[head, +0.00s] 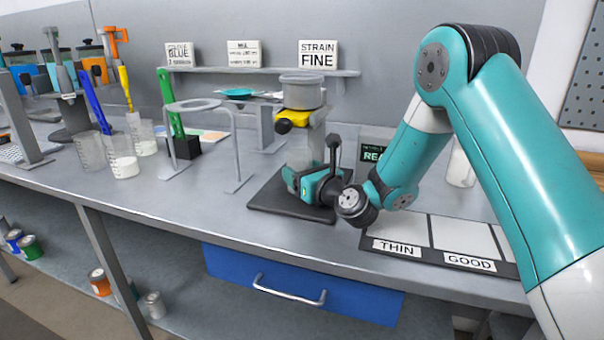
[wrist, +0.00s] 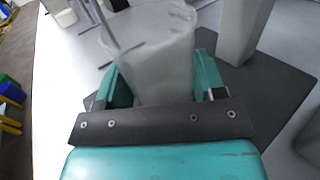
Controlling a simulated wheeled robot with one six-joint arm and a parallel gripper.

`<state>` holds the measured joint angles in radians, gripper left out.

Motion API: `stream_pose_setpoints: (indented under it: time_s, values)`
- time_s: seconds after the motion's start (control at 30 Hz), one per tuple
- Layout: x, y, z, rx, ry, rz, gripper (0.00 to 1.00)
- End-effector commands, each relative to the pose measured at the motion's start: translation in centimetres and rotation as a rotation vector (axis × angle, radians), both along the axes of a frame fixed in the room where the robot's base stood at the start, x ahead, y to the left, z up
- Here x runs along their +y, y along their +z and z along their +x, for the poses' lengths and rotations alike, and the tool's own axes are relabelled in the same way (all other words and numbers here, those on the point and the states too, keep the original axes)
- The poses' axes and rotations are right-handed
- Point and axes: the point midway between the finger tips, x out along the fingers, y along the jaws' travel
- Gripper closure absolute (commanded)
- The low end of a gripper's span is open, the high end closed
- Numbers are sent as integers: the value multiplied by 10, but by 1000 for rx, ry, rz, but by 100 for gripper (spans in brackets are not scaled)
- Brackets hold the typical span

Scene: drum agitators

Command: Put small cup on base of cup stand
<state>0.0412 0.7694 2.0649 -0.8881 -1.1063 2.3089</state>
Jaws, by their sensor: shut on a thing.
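The small cup (wrist: 155,50) is translucent and pale. In the wrist view it stands between the two teal fingers of my gripper (wrist: 152,88), which is shut on it. In the head view my gripper (head: 306,184) is low over the dark base (head: 262,203) of the cup stand, and the cup (head: 301,153) shows above the fingers. The base also shows in the wrist view (wrist: 268,95), around and beyond the cup. The stand's pale post (wrist: 243,30) rises beside the cup. The cup's bottom is hidden, so I cannot tell whether it touches the base.
A grey cup (head: 303,92) sits high on the stand, above a yellow part (head: 292,118). A grey metal frame (head: 205,106) stands to the left. A board marked THIN and GOOD (head: 440,243) lies to the right. Beakers (head: 123,160) stand further left.

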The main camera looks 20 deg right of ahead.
Motion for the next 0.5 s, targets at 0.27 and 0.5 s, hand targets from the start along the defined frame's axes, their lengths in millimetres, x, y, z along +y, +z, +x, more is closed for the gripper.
stream_pose_setpoints:
  time_s: [0.27, 0.5]
  values:
    - [0, -3, 0, 1, 0, 0, 11]
    - [0, -1, 0, 0, 0, 0, 11]
